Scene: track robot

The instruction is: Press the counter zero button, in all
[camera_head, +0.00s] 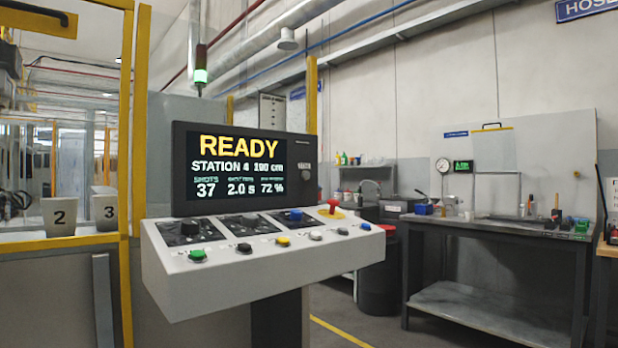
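A light grey control console (230,285) stands in front of me with a sloped panel. Its front row holds a green button (198,255), a black button (244,247), a yellow button (283,241), a white button (316,235), a pale button (343,231) and a blue button (366,227). Their labels are too small to read, so I cannot tell which is counter zero. The screen (245,163) above reads "READY", "STATION 4", with 37 under what looks like "SHOTS", 2.0 s and 72 %. Neither of my grippers is in view.
Behind the front row are two black knobs (190,228), a blue-topped knob (297,214) and a red knob (332,206) on yellow. A yellow-framed enclosure (126,130) with numbered cups (60,216) stands left. A workbench (490,225) stands right. Floor shows between console and bench.

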